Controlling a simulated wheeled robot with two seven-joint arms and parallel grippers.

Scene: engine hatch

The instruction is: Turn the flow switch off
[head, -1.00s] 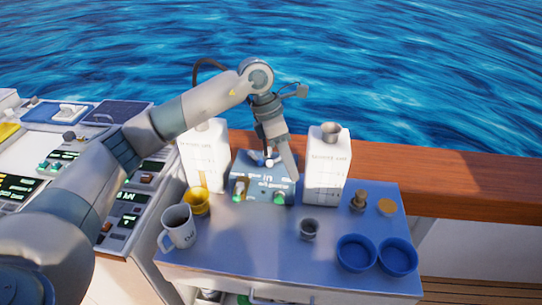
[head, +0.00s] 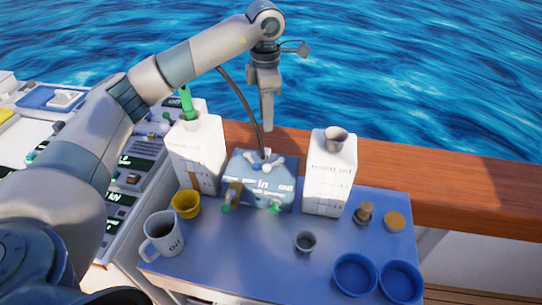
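A blue-grey pump box (head: 247,172) with "in" and "out" lettering stands at the back of the blue table, between two white bottles. On its top is a small white and blue lever-like part (head: 267,163), which may be the flow switch; its setting cannot be read. Green parts (head: 275,205) show low on the box's front. My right gripper is out of view.
White bottles stand left (head: 196,155) and right (head: 328,175) of the box; a green piece (head: 187,103) rises at the left one. A dark hose (head: 243,102) arcs above the box. A mug (head: 163,238), yellow cup (head: 186,204) and blue bowls (head: 354,273) occupy the table.

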